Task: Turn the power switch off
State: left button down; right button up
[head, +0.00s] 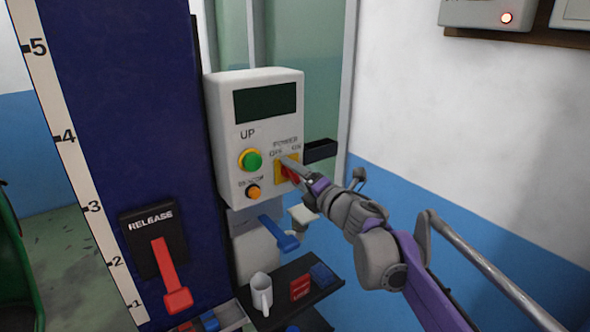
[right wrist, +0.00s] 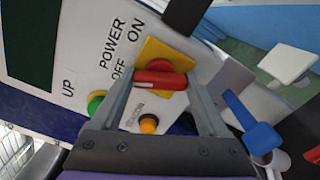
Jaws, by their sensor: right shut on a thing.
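The power switch is a red knob (right wrist: 158,78) on a yellow square plate (head: 281,170), low on the right of the white control box (head: 225,100). OFF and ON are printed above it under the word POWER. My right gripper (head: 289,168) is at the switch, and in the right wrist view its fingers stand on both sides of the red handle, shut on it. The handle's left end points roughly toward the OFF label there; I cannot tell its exact setting. The fingers hide part of the plate. My left gripper is not in view.
A green UP button (head: 251,160) and an orange button (head: 253,192) sit left of the switch. A dark bracket (head: 320,150) juts out on the right. Below are a blue lever (head: 280,233), a white mug (head: 262,293) and a red release lever (head: 170,275).

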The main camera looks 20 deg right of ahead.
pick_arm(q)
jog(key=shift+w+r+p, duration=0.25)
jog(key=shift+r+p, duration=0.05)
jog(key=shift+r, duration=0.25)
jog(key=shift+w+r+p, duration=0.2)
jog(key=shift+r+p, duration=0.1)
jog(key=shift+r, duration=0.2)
pick_arm(e)
jog(key=shift+n, duration=1.5)
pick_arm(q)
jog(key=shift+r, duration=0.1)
pick_arm(e)
jog(key=o, duration=1.2)
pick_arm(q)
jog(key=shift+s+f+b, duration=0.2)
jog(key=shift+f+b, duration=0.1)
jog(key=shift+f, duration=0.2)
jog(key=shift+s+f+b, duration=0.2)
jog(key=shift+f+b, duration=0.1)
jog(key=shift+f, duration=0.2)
pick_arm(e)
jog(key=shift+o, duration=0.2)
jog(key=v, duration=1)
jog(key=shift+s, duration=0.4)
jog(key=shift+d, duration=0.15)
